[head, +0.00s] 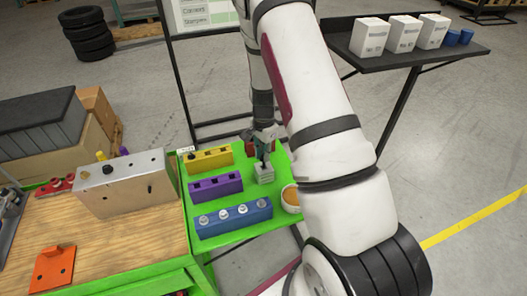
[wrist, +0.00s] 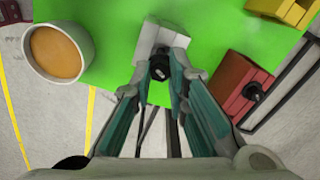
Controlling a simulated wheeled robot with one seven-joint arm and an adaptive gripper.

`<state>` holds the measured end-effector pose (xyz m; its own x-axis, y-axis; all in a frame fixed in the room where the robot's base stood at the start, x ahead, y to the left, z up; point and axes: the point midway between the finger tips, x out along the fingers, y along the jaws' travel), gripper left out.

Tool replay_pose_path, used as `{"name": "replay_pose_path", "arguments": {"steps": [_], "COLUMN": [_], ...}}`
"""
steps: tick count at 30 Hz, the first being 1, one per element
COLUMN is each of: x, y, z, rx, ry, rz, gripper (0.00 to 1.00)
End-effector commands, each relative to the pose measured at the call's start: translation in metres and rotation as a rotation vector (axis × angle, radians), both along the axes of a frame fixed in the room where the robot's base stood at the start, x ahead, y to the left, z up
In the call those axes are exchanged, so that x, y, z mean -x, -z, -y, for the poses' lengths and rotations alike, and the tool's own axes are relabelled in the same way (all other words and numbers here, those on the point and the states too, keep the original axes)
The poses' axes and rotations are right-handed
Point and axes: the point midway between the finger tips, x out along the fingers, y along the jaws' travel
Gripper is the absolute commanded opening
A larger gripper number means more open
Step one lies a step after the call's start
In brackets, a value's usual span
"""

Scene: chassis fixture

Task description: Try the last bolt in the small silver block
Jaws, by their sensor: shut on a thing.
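The small silver block (head: 264,174) sits on the green work surface (head: 243,233). It also shows at the top middle of the wrist view (wrist: 161,37). My gripper (head: 263,153) points down right above the block. In the wrist view its fingers (wrist: 159,70) are shut on a dark bolt (wrist: 159,68), which lies at the near edge of the block in that view. Whether the bolt's end is in a hole of the block or just above it, I cannot tell. The fingers hide part of the block's top in the head view.
A yellow block (head: 210,158), a purple block (head: 215,187) and a blue block (head: 234,218) with several silver bolts stand left of the silver block. A red block (wrist: 236,84) with a dark bolt is close to my gripper. A bowl (wrist: 58,52) stands on the other side.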

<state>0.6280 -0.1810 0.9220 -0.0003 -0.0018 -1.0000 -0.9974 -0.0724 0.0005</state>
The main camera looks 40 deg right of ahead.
Motion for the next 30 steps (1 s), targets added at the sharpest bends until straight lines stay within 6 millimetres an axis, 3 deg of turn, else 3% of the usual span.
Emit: {"name": "replay_pose_path", "arguments": {"steps": [30], "x": [0.001], "y": [0.038], "z": [0.0], "rx": [-0.001], "ry": [0.0], "rz": [-0.002], "gripper": [0.0]}}
